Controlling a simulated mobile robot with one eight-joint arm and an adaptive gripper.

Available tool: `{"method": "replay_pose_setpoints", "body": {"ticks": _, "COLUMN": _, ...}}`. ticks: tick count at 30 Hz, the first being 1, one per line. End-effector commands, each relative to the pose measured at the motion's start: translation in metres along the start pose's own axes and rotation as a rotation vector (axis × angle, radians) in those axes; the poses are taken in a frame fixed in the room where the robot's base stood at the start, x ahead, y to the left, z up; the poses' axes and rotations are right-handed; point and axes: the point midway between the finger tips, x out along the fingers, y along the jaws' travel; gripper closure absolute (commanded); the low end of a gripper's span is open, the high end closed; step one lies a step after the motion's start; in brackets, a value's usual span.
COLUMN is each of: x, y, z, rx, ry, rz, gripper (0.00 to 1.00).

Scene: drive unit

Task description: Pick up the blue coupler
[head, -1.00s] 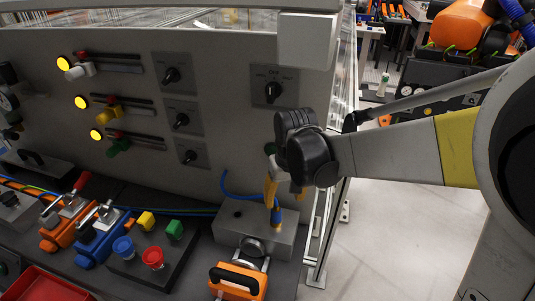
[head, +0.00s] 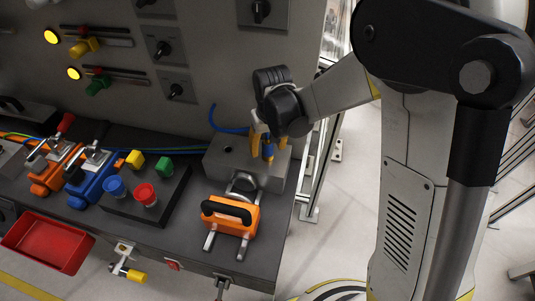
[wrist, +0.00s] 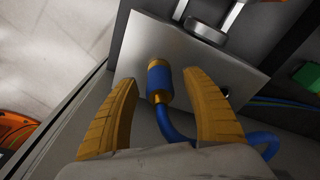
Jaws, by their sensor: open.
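The blue coupler (wrist: 158,80) is a short blue cylinder with brass-coloured ends. It stands at the grey metal block (wrist: 190,48), and a blue hose runs from it. In the head view the coupler (head: 268,152) is partly hidden by a finger. My gripper (wrist: 161,84) is open, with one yellow finger on each side of the coupler. Gaps show between both fingers and the coupler in the wrist view. In the head view my gripper (head: 263,140) is just above the block, beside the panel.
An orange handled clamp (head: 232,214) is in front of the block. A dark base with blue and red round pieces (head: 146,195) and yellow and green blocks is to the left. A red bin (head: 46,243) is at front left. The upright grey panel (head: 220,110) is close behind.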

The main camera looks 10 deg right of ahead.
Motion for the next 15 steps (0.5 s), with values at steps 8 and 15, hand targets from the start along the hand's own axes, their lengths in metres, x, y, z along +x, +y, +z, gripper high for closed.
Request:
{"method": "replay_pose_setpoints", "body": {"ticks": 8, "x": 0.0007, "y": 0.0001, "z": 0.0002, "rx": 0.000, "ry": 0.000, "rz": 0.000, "gripper": 0.63}}
{"method": "replay_pose_setpoints", "body": {"ticks": 15, "x": 0.0007, "y": 0.0001, "z": 0.0001, "rx": 0.000, "ry": 0.000, "rz": 0.000, "gripper": 1.00}}
